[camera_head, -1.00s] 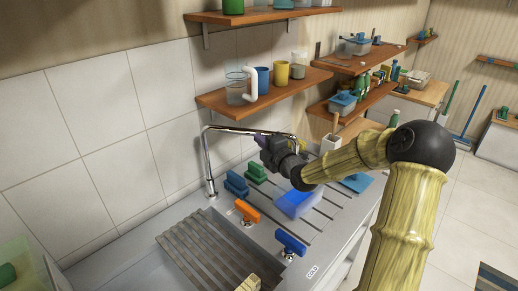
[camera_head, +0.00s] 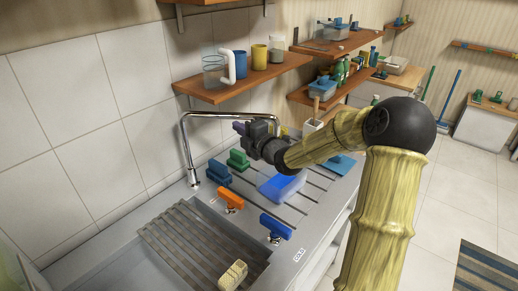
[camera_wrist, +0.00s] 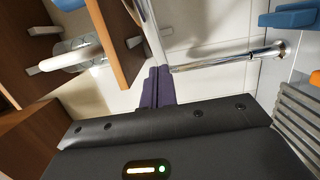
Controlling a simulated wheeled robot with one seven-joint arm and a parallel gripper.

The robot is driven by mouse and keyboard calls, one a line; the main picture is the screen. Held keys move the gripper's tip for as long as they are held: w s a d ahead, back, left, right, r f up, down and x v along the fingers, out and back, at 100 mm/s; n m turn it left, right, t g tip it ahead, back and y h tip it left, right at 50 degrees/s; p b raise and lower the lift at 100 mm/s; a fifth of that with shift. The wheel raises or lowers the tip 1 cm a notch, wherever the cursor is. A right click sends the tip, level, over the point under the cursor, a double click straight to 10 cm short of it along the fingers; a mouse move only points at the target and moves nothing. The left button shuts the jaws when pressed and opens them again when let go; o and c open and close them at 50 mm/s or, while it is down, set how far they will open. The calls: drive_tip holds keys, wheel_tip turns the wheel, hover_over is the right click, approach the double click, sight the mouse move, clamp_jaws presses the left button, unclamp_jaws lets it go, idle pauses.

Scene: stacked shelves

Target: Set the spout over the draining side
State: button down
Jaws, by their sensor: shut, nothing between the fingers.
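The chrome spout (camera_head: 225,113) rises from the back of the sink. In the head view its upper arm reaches right over the grooved draining side (camera_head: 312,192), with its end bent down above that side. My gripper (camera_head: 238,127) is at the spout's upper arm, just below it in the picture. Its purple fingers are shut and empty. In the wrist view the fingers (camera_wrist: 157,86) lie close beside the chrome pipe (camera_wrist: 215,60); I cannot tell whether they touch it.
A blue box (camera_head: 282,187) and green block (camera_head: 238,159) sit on the draining side. An orange tap handle (camera_head: 229,198) and blue tap handle (camera_head: 275,226) stand in front. The slatted sink basin (camera_head: 185,240) is left. A wooden shelf (camera_head: 205,92) with cups hangs above.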

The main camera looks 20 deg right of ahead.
drive_tip(key=b+v, duration=0.2)
drive_tip(key=v, duration=0.9)
drive_tip(key=shift+a+b, duration=0.25)
drive_tip(key=shift+b, duration=0.05)
drive_tip(key=shift+s+a, duration=0.1)
drive_tip(key=shift+a, duration=0.1)
drive_tip(key=s+a+f+m+g+h+p, duration=0.1)
drive_tip(key=s+f+m+g+h, duration=0.55)
drive_tip(key=f+m, duration=0.5)
drive_tip(key=s+a+f+m+g, duration=0.2)
drive_tip(key=s+m, duration=0.3)
drive_tip(key=s, duration=0.3)
drive_tip(key=s+a+f+m+g, duration=0.2)
drive_tip(key=s+m+g, duration=0.3)
drive_tip(key=s+m, duration=0.1)
drive_tip(key=shift+s+p, duration=0.3)
drive_tip(key=shift+s, duration=0.6)
